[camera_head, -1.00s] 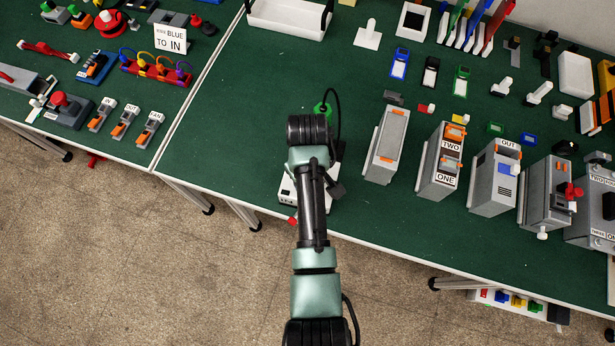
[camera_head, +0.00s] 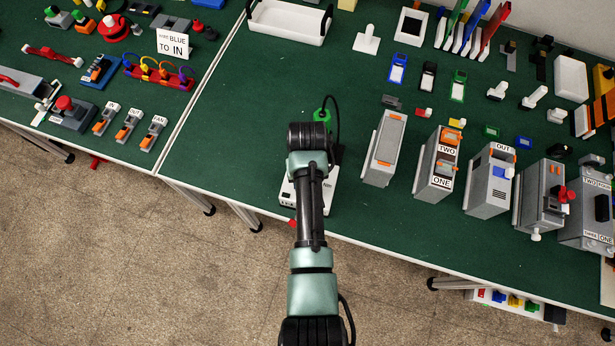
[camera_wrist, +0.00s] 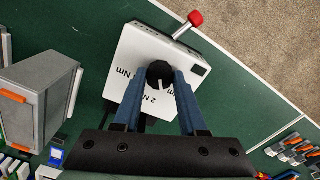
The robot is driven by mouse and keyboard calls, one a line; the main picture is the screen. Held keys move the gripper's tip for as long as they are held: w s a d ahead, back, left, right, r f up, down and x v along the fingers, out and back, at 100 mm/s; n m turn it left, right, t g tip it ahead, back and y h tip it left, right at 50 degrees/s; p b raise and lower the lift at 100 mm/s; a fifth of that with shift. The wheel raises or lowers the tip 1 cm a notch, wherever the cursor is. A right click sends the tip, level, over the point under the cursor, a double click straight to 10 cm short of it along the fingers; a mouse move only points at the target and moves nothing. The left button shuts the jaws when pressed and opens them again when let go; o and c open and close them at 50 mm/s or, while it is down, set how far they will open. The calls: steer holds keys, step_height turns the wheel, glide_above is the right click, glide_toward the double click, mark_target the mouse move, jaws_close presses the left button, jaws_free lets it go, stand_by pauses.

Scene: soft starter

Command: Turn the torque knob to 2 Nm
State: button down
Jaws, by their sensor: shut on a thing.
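The torque device is a white box (camera_wrist: 130,50) with a black knob (camera_wrist: 158,72) on its face. Printed labels around the knob include "2 Nm" (camera_wrist: 159,99) below it in the wrist view; others are partly covered by my fingers. A short white mark on the knob points down in the picture, roughly toward "2 Nm"; its exact alignment is hard to tell. My gripper (camera_wrist: 158,76) is shut on the knob, one blue finger on each side. In the head view the white box (camera_head: 287,197) is mostly hidden under my arm.
A red-tipped lever (camera_wrist: 195,19) sticks out from the box's side. A grey case with orange clips (camera_head: 383,148) stands to the right, with several more devices beyond. The bench's front edge (camera_head: 370,243) is close to the box. Green bench left of the box is clear.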

steer(key=m+p, duration=0.1)
steer(key=m, duration=0.5)
steer(key=shift+w+r+p, duration=0.1)
steer(key=shift+p, duration=0.2)
steer(key=shift+m, duration=0.4)
steer(key=shift+c, duration=2.3)
jaws_free()
step_height(320, 180, up, 13)
steer(key=b, duration=0.1)
steer(key=shift+b, duration=0.35)
